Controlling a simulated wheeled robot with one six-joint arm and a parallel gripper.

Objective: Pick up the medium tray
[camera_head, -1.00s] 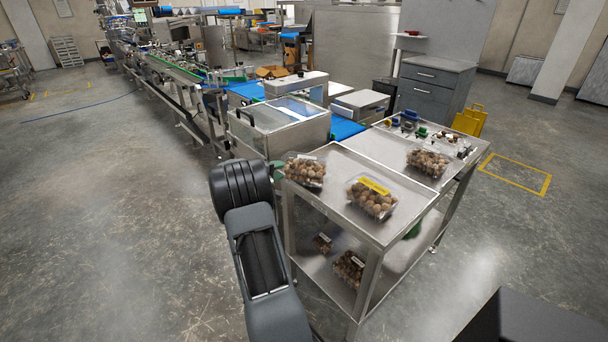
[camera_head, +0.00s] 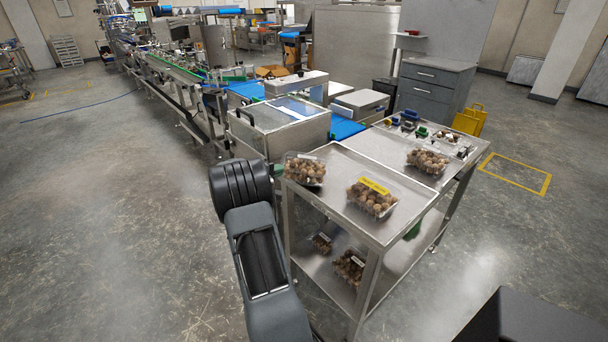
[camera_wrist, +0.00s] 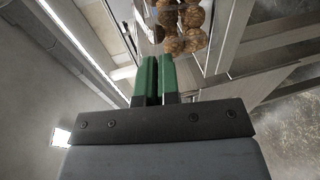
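Clear clamshell trays of brown round items are in view. One with a white label (camera_head: 305,169) sits at the near left corner of the steel cart top. One with a yellow label (camera_head: 371,197) lies to its right, and another (camera_head: 428,160) is on the table behind. I cannot tell which is the medium one. My gripper (camera_wrist: 158,62) has two green fingers close together with a narrow gap. Brown items in clear plastic (camera_wrist: 180,22) show just beyond the fingertips. Contact is unclear. In the head view, my arm hides most of the gripper beside the white-labelled tray.
The steel cart (camera_head: 402,222) has a lower shelf holding two more trays (camera_head: 349,266). A glass-topped machine (camera_head: 282,123) stands behind the left tray. Small blue and green parts (camera_head: 409,121) lie on the back table. Open floor is at left.

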